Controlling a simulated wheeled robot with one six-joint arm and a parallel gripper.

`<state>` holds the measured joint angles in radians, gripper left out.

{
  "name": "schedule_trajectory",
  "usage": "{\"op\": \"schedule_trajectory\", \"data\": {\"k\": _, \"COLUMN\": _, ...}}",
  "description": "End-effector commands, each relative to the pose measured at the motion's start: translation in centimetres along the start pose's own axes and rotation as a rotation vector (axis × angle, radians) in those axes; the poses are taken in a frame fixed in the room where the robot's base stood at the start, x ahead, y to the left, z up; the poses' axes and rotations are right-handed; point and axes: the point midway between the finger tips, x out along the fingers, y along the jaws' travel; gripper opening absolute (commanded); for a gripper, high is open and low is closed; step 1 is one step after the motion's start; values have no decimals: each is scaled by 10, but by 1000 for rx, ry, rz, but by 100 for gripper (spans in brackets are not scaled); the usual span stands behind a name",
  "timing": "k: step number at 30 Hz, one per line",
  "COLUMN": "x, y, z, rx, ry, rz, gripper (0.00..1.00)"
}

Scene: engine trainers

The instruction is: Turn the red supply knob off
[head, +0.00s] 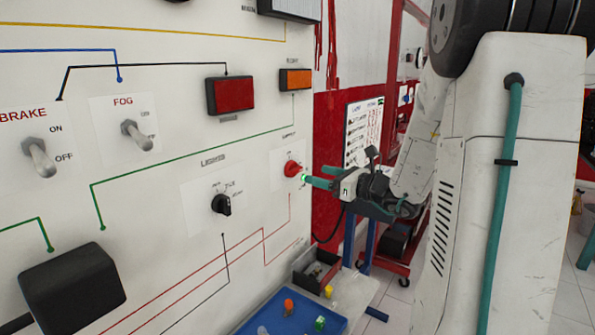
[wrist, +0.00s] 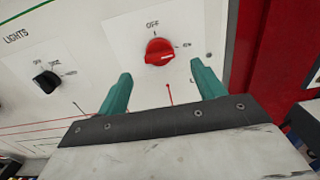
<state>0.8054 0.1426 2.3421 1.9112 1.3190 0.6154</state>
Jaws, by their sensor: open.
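The red supply knob (head: 292,169) sits on a white plate at the right side of the white panel. In the wrist view the red knob (wrist: 159,52) shows with "OFF" printed above it and another label to its right; its grip bar lies roughly level, slightly tilted. My gripper (head: 312,176) is just right of the knob in the head view, its teal fingers pointing at the panel. In the wrist view my gripper (wrist: 160,88) is open, one finger to each side below the knob, with nothing between them. The fingers appear apart from the knob.
A black lights knob (head: 221,204) is left of the red knob. Fog (head: 136,135) and brake (head: 39,157) toggle switches are further left. A blue tray (head: 300,318) with small parts and a dark red bin (head: 317,268) stand below. A red frame is beyond the panel's right edge.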

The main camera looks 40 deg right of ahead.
Motion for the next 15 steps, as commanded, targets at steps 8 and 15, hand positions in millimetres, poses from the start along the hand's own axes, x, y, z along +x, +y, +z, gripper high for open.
{"op": "schedule_trajectory", "data": {"k": 8, "x": 44, "y": 2, "z": 0, "rx": 0, "ry": -1, "rz": 6, "gripper": 68}}
{"op": "schedule_trajectory", "data": {"k": 15, "x": 70, "y": 2, "z": 0, "rx": -1, "ry": 0, "rz": 4, "gripper": 68}}
